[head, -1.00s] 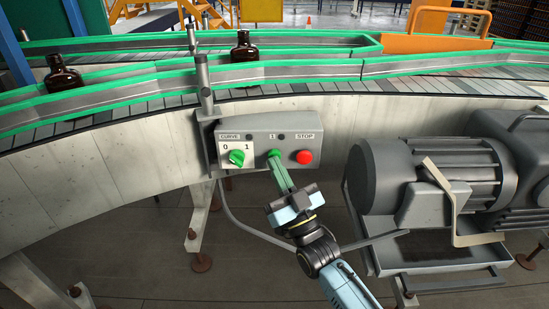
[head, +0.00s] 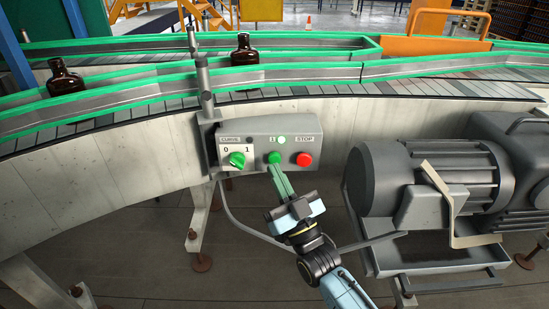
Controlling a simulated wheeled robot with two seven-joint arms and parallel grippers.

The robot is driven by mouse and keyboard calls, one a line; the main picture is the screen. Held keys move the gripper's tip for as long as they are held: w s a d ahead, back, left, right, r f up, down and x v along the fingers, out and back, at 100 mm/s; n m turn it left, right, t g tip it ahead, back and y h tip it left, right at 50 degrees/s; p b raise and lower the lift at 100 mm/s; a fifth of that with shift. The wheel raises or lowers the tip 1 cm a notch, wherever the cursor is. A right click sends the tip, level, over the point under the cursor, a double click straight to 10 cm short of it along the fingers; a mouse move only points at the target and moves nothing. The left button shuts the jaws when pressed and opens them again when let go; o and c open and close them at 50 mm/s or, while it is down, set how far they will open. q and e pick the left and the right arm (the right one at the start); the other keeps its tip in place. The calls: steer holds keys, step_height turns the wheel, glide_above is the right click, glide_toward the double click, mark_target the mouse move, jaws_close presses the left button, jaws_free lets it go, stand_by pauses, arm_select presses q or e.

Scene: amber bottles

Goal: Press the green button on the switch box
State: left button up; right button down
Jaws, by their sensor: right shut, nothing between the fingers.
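The grey switch box (head: 262,126) is mounted on the side of the conveyor in the middle of the head view. Its green button (head: 274,156) sits between a green rotary knob (head: 237,159) and a red stop button (head: 303,159). A lamp (head: 282,140) above the green button is lit white-green. My right gripper (head: 278,169) is shut and empty, its green fingertips pointing up just below the green button. I cannot tell whether the tips touch it. My left gripper is not in view.
Amber bottles stand on the conveyor, one at the left (head: 63,75) and one near the middle (head: 244,49). A large grey motor (head: 425,178) stands right of the box. A metal post (head: 203,78) rises at the box's upper left. Floor below the box is open.

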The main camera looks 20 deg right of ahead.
steer(key=s+p, duration=0.1)
steer(key=s, duration=0.1)
steer(key=s+a+p, duration=0.1)
steer(key=s, duration=0.1)
steer(key=shift+s+a, duration=0.2)
steer(key=shift+s, duration=0.2)
stand_by(0.8)
